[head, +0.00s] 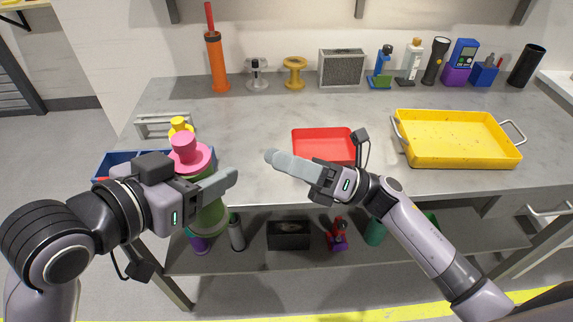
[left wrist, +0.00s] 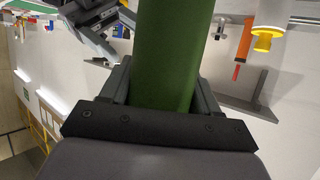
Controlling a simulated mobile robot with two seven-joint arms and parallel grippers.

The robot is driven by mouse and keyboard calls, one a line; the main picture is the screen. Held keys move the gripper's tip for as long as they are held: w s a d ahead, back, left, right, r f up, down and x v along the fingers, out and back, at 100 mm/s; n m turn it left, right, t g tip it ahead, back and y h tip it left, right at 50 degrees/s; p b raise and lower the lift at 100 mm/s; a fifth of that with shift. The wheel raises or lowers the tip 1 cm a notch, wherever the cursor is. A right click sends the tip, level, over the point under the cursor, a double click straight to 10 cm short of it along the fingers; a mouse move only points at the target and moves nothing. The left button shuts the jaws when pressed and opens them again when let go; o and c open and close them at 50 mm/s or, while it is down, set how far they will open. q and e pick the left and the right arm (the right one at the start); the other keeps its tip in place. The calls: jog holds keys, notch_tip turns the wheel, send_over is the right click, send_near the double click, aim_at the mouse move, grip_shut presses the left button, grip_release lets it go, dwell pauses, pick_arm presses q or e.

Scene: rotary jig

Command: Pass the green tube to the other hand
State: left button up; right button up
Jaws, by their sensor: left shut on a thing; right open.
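The green tube (head: 208,217) is in my left gripper (head: 218,184), in front of the bench's left front edge. In the left wrist view the green tube (left wrist: 166,55) runs between the two fingers, which are shut on it. A pink flanged piece (head: 187,150) shows directly above the tube in the head view; I cannot tell whether it is joined to it. My right gripper (head: 284,162) is open and empty, to the right of the tube and apart from it, by the red tray.
A red tray (head: 322,133) and a yellow tray (head: 460,150) stand on the bench. A blue bin (head: 113,162) is at the left. An orange tube (head: 216,65) and several tools line the back. The bench middle is clear. A lower shelf (head: 265,259) holds several items.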

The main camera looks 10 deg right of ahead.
aim_at(214, 218)
jog(key=s+a+n+g+h, duration=0.1)
jog(key=a+n+g, duration=0.2)
jog(key=a+n, duration=0.1)
jog(key=s+a+n+g+h, duration=0.2)
jog(key=a+n+g, duration=0.1)
jog(key=n, duration=0.2)
jog(key=s+a+n+g+h, duration=0.1)
jog(key=s+a+n+g, duration=0.1)
jog(key=a+n+g, duration=0.2)
jog(key=shift+a+r+n+h, duration=0.2)
jog(key=shift+a+n+h, duration=0.15)
jog(key=shift+n, duration=0.25)
jog(key=c, duration=0.8)
pick_arm(q)
jog(key=o, duration=1.2)
pick_arm(e)
jog(key=shift+c, duration=0.6)
pick_arm(q)
jog(key=shift+o, duration=0.2)
